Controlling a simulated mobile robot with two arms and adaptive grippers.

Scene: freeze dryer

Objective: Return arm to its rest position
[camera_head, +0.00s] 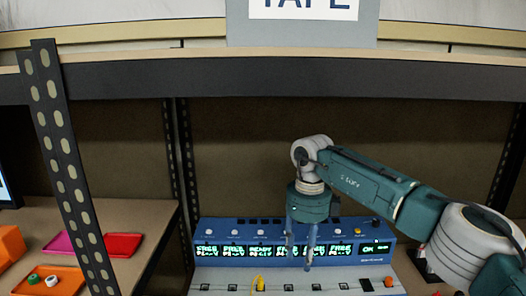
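My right arm (365,184) comes in from the right and reaches over the freeze dryer. Its gripper (300,258) points down in front of the blue display panel (225,229). Its two fingers are apart, and I see nothing between them. The fingers overlap some of the lit green displays and hide part of them. I cannot tell whether they touch the panel. My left arm and gripper are not in view.
A grey strip (225,276) with small ports, a yellow piece (259,283) and an orange piece (388,282) lies before the panel. A dark shelf beam (300,78) crosses above. A perforated post (66,150) stands left, near an orange tray (72,281) holding small rings.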

